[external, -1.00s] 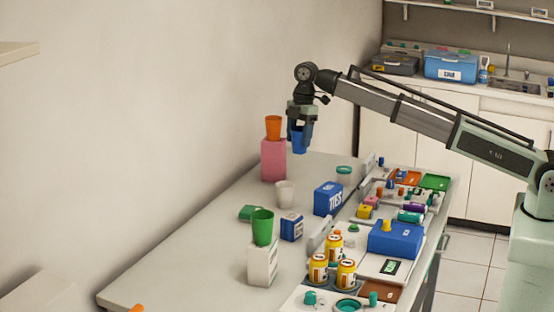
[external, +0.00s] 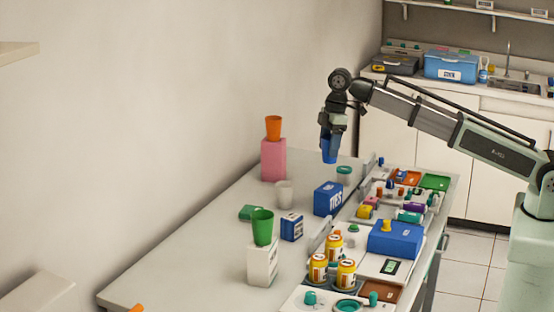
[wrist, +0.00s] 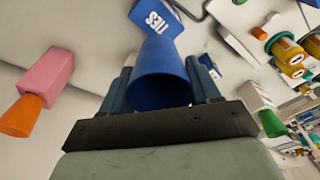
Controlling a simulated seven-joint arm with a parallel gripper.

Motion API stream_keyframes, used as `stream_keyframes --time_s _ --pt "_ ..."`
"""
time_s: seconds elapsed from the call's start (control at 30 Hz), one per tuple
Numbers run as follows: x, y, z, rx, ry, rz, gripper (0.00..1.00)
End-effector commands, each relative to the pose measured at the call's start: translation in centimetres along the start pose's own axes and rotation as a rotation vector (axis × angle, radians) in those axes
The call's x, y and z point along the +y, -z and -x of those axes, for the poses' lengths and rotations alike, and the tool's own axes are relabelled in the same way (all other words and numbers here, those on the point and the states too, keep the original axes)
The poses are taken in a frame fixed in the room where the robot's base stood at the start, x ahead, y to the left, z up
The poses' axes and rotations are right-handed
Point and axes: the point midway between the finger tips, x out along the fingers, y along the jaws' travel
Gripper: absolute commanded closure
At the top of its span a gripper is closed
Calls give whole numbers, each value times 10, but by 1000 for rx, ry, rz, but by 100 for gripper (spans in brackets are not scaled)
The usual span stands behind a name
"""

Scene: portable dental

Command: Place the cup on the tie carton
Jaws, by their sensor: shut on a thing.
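My gripper (external: 331,140) is shut on a blue cup (external: 330,155) and holds it in the air above the far part of the table. In the wrist view the blue cup (wrist: 161,78) sits between the two fingers, its open end toward the camera. The blue tie carton (external: 328,198), marked TIES, stands on the table below the cup. In the wrist view the carton (wrist: 158,17) shows just beyond the cup, partly hidden by it. The cup and the carton are apart.
An orange cup (external: 273,128) stands on a pink box (external: 273,160) at the back left. A green cup (external: 262,227) stands on a white box (external: 262,262). Trays with small items line the right side.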

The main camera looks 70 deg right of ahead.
Motion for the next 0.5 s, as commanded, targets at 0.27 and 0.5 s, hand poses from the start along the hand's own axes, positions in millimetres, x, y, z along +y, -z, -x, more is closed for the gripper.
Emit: stream_keyframes --time_s 0.27,0.5 --pt "0 -7 -42 -1 1 2 67" --pt "0 -9 -57 0 0 2 67"
